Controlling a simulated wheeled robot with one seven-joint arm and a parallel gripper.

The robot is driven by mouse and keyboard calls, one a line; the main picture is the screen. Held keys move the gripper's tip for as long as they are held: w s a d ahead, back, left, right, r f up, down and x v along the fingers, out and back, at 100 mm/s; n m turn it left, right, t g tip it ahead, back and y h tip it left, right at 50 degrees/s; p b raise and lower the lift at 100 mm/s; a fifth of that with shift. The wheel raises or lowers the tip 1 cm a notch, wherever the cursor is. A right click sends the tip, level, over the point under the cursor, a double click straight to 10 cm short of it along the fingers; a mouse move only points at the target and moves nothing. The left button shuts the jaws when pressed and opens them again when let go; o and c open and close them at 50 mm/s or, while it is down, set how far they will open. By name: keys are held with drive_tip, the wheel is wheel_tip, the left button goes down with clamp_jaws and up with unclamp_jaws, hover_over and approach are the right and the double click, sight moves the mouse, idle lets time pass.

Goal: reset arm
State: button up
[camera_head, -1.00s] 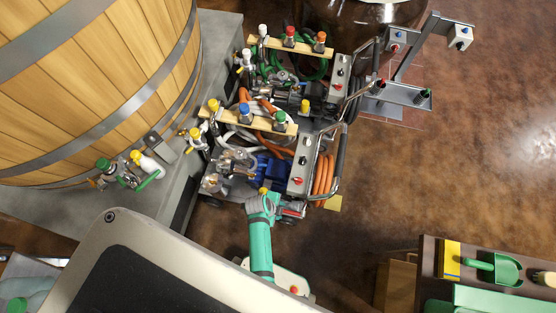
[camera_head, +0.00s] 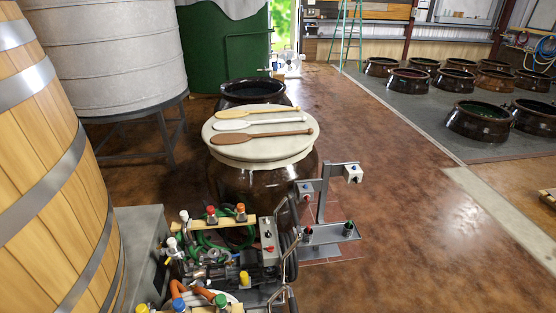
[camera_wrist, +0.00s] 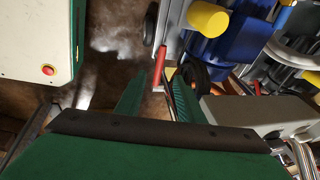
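My gripper (camera_wrist: 157,98) shows in the wrist view with two green fingers spread apart. I see nothing clamped between them; the floor and parts of a cart lie beyond the gap. A red-handled piece (camera_wrist: 159,62) and a dark wheel (camera_wrist: 196,72) show just past the fingertips. My gripper and arm are out of the head view.
Pump carts (camera_head: 215,262) with hoses and coloured knobs stand at the bottom of the head view, beside a wooden barrel (camera_head: 50,190). A lidded jar (camera_head: 262,140) carries three paddles. A metal stand (camera_head: 324,235) is right of the carts. Brown floor (camera_head: 420,220) is clear further right.

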drive_tip(key=s+d+r+n+t, duration=0.3)
drive_tip(key=r+n+t, duration=0.1)
drive_tip(key=r, duration=0.9)
drive_tip(key=s+d+r+n+t+y, duration=0.1)
drive_tip(key=s+d+r+n+t, duration=0.2)
drive_tip(key=r, duration=1)
drive_tip(key=s+d+r+n+t+y, duration=0.1)
drive_tip(key=s+d+r+n+t, duration=0.2)
drive_tip(key=r+n, duration=0.5)
wheel_tip(320, 180, up, 6)
drive_tip(key=shift+s+d+f+n+t, duration=0.25)
drive_tip(key=shift+d+t, duration=0.55)
drive_tip(key=shift+t, duration=0.4)
drive_tip(key=shift+c, duration=0.5)
